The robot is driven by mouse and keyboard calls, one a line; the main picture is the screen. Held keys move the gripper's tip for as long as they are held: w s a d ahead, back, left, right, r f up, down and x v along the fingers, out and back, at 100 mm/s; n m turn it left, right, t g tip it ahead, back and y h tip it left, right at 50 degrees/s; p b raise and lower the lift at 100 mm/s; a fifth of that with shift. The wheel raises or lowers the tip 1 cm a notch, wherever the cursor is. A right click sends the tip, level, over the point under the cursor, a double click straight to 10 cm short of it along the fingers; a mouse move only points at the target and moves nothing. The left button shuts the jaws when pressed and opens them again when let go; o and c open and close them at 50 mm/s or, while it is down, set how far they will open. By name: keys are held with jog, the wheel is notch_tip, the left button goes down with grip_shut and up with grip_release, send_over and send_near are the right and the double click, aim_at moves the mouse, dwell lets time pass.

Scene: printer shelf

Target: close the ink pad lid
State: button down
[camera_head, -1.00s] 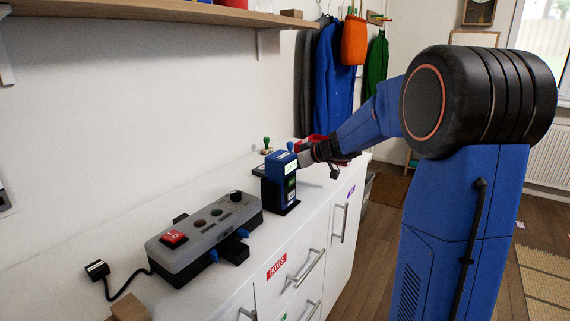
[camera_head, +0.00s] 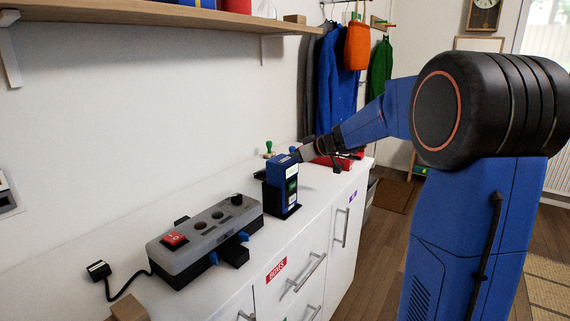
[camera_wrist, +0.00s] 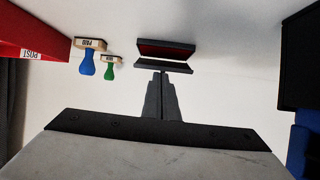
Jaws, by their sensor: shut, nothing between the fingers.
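The ink pad (camera_wrist: 166,50) is a small dark case standing open in the wrist view, with a red inner face showing. A narrow dark panel (camera_wrist: 164,67) lies along its edge nearest my gripper. I cannot tell surely which part is the lid. My gripper (camera_wrist: 161,75) is shut and empty, its tips very close to that panel; contact is unclear. In the head view, my gripper is partly hidden behind the blue device, and a dark piece that looks like the ink pad (camera_head: 260,175) shows at that device's left.
A blue-handled stamp (camera_wrist: 87,62) and a green-handled stamp (camera_wrist: 110,66) are left of the pad in the wrist view, near a red POST tray (camera_wrist: 35,35). The blue device (camera_head: 283,171) stands close by. A grey button box (camera_head: 205,240) occupies the counter's nearer part.

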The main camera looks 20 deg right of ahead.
jog(key=s+d+f, duration=0.1)
jog(key=s, duration=0.1)
jog(key=s+d+f, duration=0.1)
jog(key=s+d, duration=0.3)
jog(key=shift+s+d+f, duration=0.25)
jog(key=shift+s+f, duration=0.05)
jog(key=shift+f, duration=0.1)
jog(key=w+a+r+g, duration=0.1)
jog(key=w+a+r, duration=0.15)
jog(key=r, duration=0.45)
jog(key=w+a+r, duration=0.2)
jog(key=w+r, duration=0.1)
jog(key=r, duration=0.4)
jog(key=shift+n+g+h, duration=0.3)
jog(key=shift+h, duration=0.2)
jog(key=x, duration=0.9)
jog(key=shift+a+f, duration=0.3)
jog(key=shift+a, duration=0.05)
jog(key=f, duration=0.2)
jog(key=shift+s+d+f, duration=0.3)
jog(key=shift+s+f, duration=0.1)
jog(key=shift+s+d+f, duration=0.1)
jog(key=shift+s+f, duration=0.05)
jog(key=shift+f, duration=0.3)
